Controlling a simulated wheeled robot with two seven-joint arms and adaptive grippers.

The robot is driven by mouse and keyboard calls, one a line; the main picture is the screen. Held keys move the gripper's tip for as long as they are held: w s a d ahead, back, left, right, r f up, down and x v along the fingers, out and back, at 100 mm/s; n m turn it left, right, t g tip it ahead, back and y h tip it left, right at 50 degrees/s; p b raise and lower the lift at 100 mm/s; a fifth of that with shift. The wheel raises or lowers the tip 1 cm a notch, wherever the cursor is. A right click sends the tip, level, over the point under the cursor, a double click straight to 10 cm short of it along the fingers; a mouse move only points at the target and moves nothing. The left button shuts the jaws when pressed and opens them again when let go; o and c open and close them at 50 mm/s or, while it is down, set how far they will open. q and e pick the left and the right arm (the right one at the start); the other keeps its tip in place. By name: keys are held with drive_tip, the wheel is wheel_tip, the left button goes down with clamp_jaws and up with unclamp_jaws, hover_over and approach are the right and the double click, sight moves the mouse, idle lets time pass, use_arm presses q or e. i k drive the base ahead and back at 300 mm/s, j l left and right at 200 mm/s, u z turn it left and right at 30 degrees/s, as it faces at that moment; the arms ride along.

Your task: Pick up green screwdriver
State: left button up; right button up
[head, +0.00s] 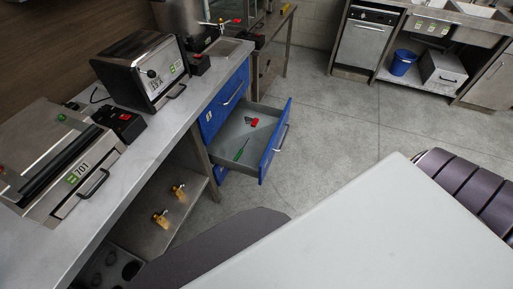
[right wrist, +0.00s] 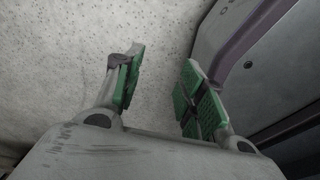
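The green screwdriver (head: 241,149) lies inside the open drawer (head: 222,157) of the blue cabinet, in the middle of the head view. A small red and dark object (head: 253,122) lies in the same drawer behind it. My right gripper (right wrist: 157,85) shows in the right wrist view with its green-padded fingers apart and nothing between them. It points at the speckled grey floor, and no screwdriver shows in that view. My left gripper is not in view.
A counter (head: 158,138) on the left carries a toaster-like machine (head: 141,68) and a press grill (head: 58,160). Brass taps (head: 161,218) sit on the shelf below. Open floor (head: 335,125) lies right of the drawer. A blue bucket (head: 403,62) stands at the back right.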

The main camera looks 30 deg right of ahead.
sight(238, 155)
drive_tip(key=z, duration=0.75)
